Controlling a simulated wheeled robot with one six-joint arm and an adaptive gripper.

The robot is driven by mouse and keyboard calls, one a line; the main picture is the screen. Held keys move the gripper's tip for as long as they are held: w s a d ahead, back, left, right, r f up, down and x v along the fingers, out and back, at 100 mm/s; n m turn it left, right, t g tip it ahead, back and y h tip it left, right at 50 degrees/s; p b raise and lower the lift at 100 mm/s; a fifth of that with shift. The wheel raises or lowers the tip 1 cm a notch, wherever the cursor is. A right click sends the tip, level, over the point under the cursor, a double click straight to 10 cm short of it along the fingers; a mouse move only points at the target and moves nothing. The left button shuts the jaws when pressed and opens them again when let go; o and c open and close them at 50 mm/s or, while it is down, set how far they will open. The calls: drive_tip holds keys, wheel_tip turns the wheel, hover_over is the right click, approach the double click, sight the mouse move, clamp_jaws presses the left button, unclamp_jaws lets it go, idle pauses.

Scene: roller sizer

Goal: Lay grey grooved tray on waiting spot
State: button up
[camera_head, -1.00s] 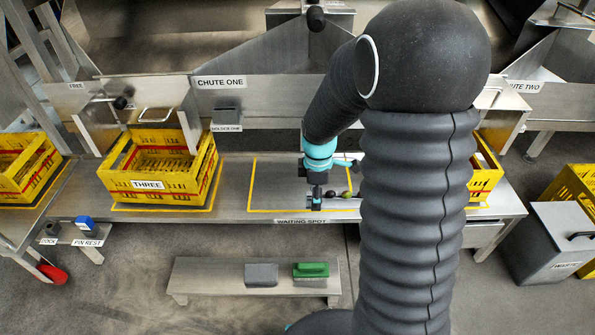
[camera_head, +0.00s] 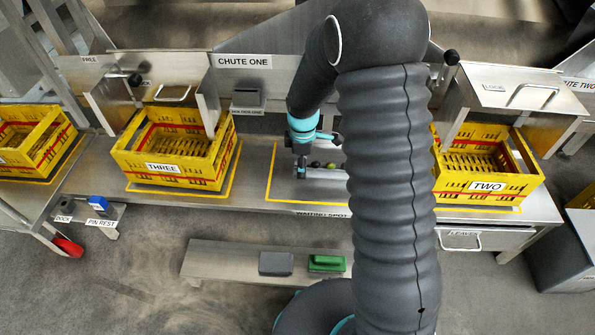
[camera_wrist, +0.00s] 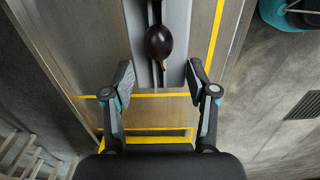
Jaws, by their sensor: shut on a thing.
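My gripper (camera_head: 301,172) is over the waiting spot area, left of my arm's column. In the wrist view my gripper (camera_wrist: 160,80) has its fingers on either side of the near end of the grey grooved tray (camera_wrist: 135,40), shut on it. A dark purple, egg-shaped fruit (camera_wrist: 159,42) lies in the tray. The waiting spot (camera_head: 269,175) is a yellow outline on the steel bench. I cannot tell whether the tray touches the bench.
Yellow crate THREE (camera_head: 180,182) stands to the left and crate TWO (camera_head: 488,197) to the right. Chute one (camera_head: 245,62) and its holder (camera_head: 248,97) are behind. A low bench (camera_head: 215,262) in front bears a grey block (camera_head: 276,263) and a green one (camera_head: 326,263).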

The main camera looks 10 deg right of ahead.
sight(296, 179)
drive_tip(key=shift+w+a+f, duration=0.7)
drive_tip(key=shift+a, duration=0.05)
drive_tip(key=shift+f, duration=2.05)
drive_tip(key=o, duration=1.2)
drive_tip(key=shift+o, duration=0.2)
